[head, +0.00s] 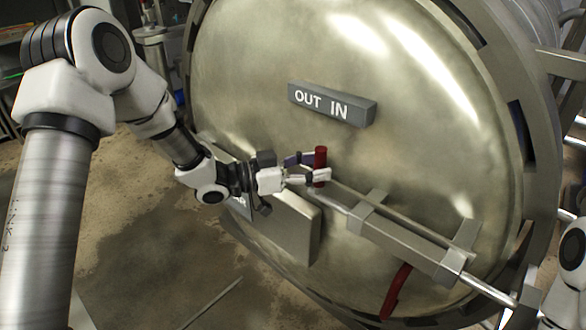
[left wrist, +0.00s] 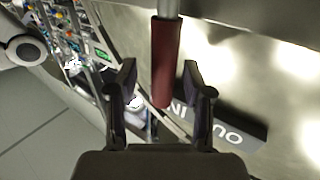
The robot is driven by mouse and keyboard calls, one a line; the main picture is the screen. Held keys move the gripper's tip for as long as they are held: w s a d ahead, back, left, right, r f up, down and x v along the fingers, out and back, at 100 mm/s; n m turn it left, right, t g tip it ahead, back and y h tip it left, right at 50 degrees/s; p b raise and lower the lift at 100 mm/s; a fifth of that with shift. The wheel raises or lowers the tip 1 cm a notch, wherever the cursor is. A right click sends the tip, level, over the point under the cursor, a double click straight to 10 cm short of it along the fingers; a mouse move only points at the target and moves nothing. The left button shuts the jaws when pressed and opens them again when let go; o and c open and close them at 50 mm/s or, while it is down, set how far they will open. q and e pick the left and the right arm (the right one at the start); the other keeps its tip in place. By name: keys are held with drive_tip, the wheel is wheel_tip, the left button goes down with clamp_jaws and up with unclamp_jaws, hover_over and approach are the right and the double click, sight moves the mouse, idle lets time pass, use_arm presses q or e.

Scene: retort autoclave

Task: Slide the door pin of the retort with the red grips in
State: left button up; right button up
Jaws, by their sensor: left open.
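The retort door (head: 260,60) is a large round metal lid with a grey OUT IN sign (head: 332,104); the sign also shows in the left wrist view (left wrist: 240,128). The door pin (head: 480,287) is a metal rod running slantwise through brackets below the sign. An upright red grip (head: 320,158) stands at its upper left end. My left gripper (head: 308,170) is at this grip. In the left wrist view the red grip (left wrist: 165,62) lies between the open fingers (left wrist: 158,80), with a gap on each side. A second red grip (head: 395,292) hangs lower right.
A boxy metal block (head: 285,225) sits on the door just below my left gripper. The brackets (head: 366,212) stand out from the door along the pin. My right arm (head: 570,270) shows at the right edge. Stained floor (head: 140,230) is open at the left.

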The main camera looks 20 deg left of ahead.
use_arm(q)
drive_tip(key=v, duration=1)
drive_tip(key=shift+s, duration=0.15)
drive_tip(key=s+d+f+n+g+y, duration=0.2)
drive_tip(key=s+d+f, duration=0.15)
drive_tip(key=f, duration=0.65)
drive_tip(key=s+d+f+n+g+y, duration=0.2)
drive_tip(key=s+f, duration=0.3)
drive_tip(key=f, duration=0.4)
drive_tip(key=s+d+f+n+g+y, duration=0.2)
drive_tip(key=s+d+f, duration=0.15)
drive_tip(key=f, duration=0.65)
drive_tip(key=s+a+f+n+g+y, duration=0.2)
drive_tip(key=s+a+f+g+y, duration=0.15)
drive_tip(key=s+f, duration=0.6)
drive_tip(key=s+a+n+g+y, duration=0.1)
drive_tip(key=s+a+n+y, duration=0.2)
drive_tip(key=s+a+y, duration=0.2)
drive_tip(key=shift+s+a+r, duration=0.3)
drive_tip(key=shift+s+r, duration=0.1)
drive_tip(key=shift+s, duration=0.15)
